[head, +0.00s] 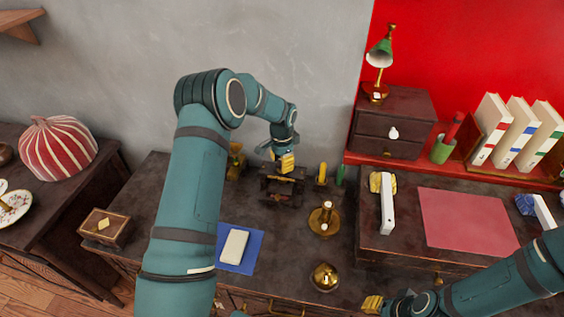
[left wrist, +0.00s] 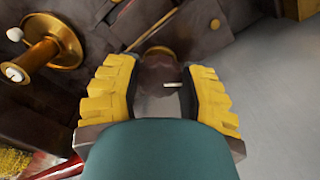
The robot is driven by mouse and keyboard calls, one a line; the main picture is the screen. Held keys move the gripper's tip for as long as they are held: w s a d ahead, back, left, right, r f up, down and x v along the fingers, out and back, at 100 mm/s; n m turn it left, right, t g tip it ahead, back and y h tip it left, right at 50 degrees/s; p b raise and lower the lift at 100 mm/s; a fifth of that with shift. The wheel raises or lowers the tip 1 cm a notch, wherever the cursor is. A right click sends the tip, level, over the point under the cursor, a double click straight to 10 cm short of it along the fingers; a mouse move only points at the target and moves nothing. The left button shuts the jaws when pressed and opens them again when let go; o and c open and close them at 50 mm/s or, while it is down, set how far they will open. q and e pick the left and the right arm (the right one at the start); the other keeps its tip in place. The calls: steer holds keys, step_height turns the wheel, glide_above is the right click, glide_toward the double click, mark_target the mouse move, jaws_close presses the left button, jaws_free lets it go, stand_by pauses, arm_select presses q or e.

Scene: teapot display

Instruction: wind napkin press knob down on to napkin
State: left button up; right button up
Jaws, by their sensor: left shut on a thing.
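The napkin press (head: 281,190) is a dark wooden frame standing on the dark table near the wall. My left gripper (head: 286,162) reaches down over its top and is shut on the knob. In the left wrist view, the yellow fingers of my left gripper (left wrist: 160,92) stand either side of the dark brown knob (left wrist: 157,72). The napkin inside the press cannot be made out. My right gripper (head: 373,304) is at the bottom edge, away from the press, with its yellow fingers partly cut off.
A brass stand (head: 324,220) is right of the press; it also shows in the left wrist view (left wrist: 55,45). A brass dome (head: 324,277) is nearer. A white block lies on a blue mat (head: 225,262). A wooden box (head: 106,228) sits at the left edge.

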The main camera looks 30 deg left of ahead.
arm_select(q)
steer(key=o, duration=1.2)
steer(key=shift+s+f, duration=0.1)
step_height(320, 180, up, 12)
